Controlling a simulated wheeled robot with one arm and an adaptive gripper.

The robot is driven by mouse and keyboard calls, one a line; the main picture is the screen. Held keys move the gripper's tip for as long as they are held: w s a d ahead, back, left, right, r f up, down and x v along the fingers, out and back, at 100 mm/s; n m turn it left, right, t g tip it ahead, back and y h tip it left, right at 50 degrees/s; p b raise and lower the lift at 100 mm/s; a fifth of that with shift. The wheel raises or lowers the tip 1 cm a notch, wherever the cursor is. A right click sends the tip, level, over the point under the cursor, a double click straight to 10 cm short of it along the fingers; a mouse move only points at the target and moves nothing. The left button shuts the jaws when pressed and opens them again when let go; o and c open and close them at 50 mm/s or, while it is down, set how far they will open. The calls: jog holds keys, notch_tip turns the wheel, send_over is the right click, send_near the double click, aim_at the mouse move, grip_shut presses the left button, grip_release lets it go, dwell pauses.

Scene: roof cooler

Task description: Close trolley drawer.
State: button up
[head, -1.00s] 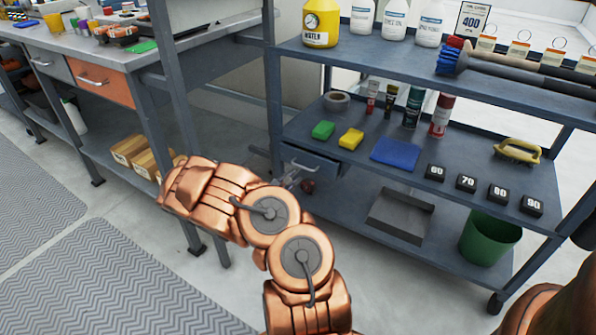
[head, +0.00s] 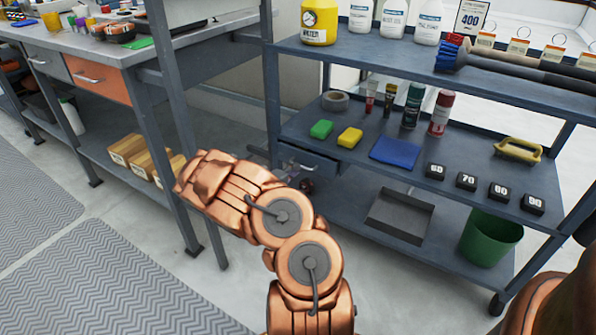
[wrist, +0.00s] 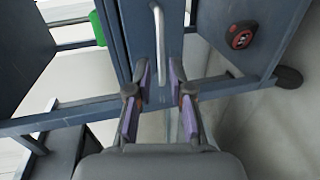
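The trolley drawer (head: 318,166) is a small blue-grey drawer under the left end of the trolley's middle shelf (head: 440,198). It appears to stick out a little; how far is hard to tell. Its pale bar handle (head: 302,166) also shows in the wrist view (wrist: 157,40), upright in that picture. My gripper (wrist: 160,73) is open at the drawer front, with its fingertips on either side of the handle's lower end in the wrist view. I cannot tell whether it touches. In the head view my copper arm hides most of the gripper.
A workbench (head: 200,45) with an orange drawer (head: 98,78) stands to the left, its leg close to my arm. A grey tray (head: 398,215) and green bin (head: 488,238) are below.

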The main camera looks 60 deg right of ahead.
jog(key=shift+b+x, duration=0.6)
jog(key=shift+x, duration=2)
jog(key=shift+f, duration=0.1)
jog(key=shift+a, duration=0.1)
grip_shut()
jog(key=shift+s, duration=0.1)
